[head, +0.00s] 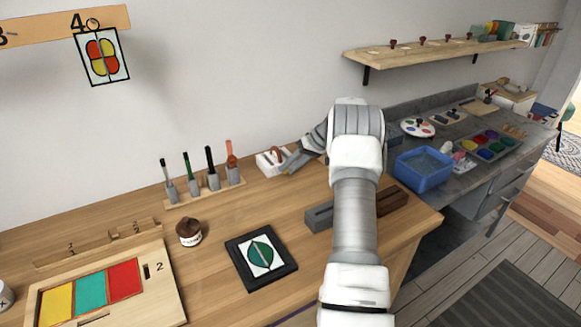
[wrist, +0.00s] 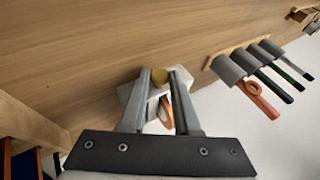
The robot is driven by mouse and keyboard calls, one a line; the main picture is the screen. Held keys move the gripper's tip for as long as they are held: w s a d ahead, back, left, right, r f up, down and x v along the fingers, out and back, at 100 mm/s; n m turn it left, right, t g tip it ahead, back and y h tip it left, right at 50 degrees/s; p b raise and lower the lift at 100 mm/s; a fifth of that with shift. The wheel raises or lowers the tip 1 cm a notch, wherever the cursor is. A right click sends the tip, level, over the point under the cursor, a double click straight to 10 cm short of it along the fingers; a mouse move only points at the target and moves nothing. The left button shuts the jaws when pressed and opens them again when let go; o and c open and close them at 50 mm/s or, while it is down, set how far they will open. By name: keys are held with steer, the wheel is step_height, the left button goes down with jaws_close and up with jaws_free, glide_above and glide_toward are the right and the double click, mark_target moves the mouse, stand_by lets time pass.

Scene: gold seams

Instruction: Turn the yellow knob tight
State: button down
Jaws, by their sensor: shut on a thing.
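A rack (head: 205,192) with several upright tools stands left of the block. A brown-lidded jar (head: 189,232), a black-framed leaf picture (head: 233,250) and a grey block (head: 319,217) are on the bench. A blue bin (head: 422,178) is on the grey counter at right.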

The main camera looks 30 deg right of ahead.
steer(key=c, duration=0.6)
jaws_free()
steer(key=shift+c, duration=0.2)
